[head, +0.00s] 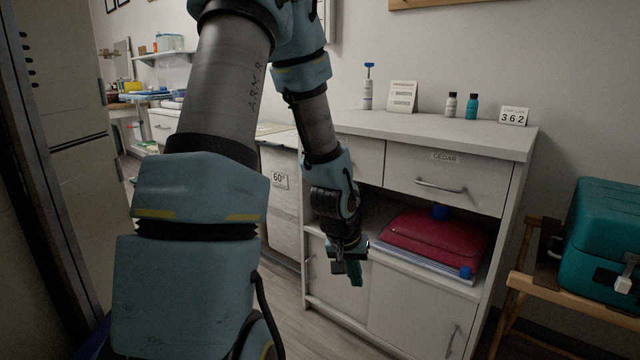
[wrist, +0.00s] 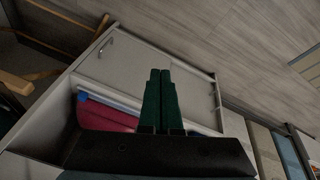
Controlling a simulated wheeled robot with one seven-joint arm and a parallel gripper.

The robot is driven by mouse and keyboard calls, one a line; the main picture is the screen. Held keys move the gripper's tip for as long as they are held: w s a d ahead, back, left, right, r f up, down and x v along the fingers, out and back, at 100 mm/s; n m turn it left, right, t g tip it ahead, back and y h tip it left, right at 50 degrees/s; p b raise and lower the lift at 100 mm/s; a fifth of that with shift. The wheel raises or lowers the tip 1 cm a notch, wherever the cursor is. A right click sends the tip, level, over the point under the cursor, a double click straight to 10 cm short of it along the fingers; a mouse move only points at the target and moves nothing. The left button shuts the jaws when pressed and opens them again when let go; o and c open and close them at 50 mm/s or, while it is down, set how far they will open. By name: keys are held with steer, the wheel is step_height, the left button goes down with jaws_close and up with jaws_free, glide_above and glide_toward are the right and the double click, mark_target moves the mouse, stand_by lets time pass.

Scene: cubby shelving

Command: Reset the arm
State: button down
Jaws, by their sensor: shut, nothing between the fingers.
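My arm reaches down across the middle of the head view. My gripper (head: 354,278) hangs in front of the cabinet (head: 515,165), near the open cubby's left part, pointing downward. In the wrist view my gripper (wrist: 160,75) shows two dark green fingers side by side, pressed together with nothing between them. The cabinet's lower doors (wrist: 125,62) lie beyond the fingers in that view. I cannot tell the exact gap between my gripper and the cabinet front.
A red folder-like item (head: 430,238) lies in the open cubby, with blue objects by it. Bottles (head: 472,106) and cards stand on the cabinet top. A teal case (head: 605,235) rests on a wooden stand (head: 560,285) at right. A dark-edged panel stands close at left. Floor (head: 310,330) shows before the cabinet.

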steer(key=s+a+r+n+g+y, duration=0.1)
steer(key=s+a+r, duration=0.35)
steer(key=a, duration=0.25)
steer(key=s+a+r+n+y, duration=0.1)
steer(key=s+a+r+y, duration=0.15)
steer(key=a+r, duration=0.4)
step_height(320, 180, up, 24)
steer(key=a+p, duration=0.1)
steer(key=p, duration=2.4)
steer(key=shift+s+h+p, duration=0.35)
steer(key=shift+s+h, duration=0.05)
steer(key=shift+h, duration=0.05)
steer(key=shift+f, duration=0.1)
